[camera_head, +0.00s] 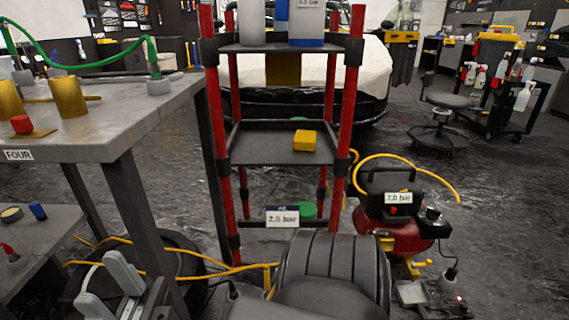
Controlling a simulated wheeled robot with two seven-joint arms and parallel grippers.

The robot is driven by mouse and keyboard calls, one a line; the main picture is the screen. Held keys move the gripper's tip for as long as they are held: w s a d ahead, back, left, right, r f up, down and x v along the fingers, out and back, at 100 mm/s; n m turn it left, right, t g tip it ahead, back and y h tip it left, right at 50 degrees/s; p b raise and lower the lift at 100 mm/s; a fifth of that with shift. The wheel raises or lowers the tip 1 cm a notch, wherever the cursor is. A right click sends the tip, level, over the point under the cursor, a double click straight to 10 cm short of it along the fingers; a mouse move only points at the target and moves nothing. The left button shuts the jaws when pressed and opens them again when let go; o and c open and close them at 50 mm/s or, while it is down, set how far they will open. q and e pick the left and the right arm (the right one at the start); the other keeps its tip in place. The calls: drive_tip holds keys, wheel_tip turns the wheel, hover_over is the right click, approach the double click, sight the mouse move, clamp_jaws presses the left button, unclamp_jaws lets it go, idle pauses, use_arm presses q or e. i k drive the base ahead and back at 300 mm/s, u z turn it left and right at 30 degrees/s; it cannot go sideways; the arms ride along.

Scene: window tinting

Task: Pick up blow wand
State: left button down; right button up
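No blow wand can be told for certain. A thin yellow hose or tube (218,272) runs low across the floor area and ends in a short yellow bent piece (268,277) below the red-posted rack. A red compressor (398,233) labelled 7.0 bar stands on the floor at right, with a yellow hose (385,157) looped over it.
A grey table (125,125) at left bears brass cylinders and a green hose. The red-posted rack (240,145) stands in the middle with a yellow box (304,140) on its shelf. A lower bench (35,245) is at far left. Open floor (500,200) lies at right.

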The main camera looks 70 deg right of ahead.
sight(268, 287)
drive_tip(key=z, duration=0.8)
drive_tip(key=i, duration=0.9)
drive_tip(key=z, duration=0.7)
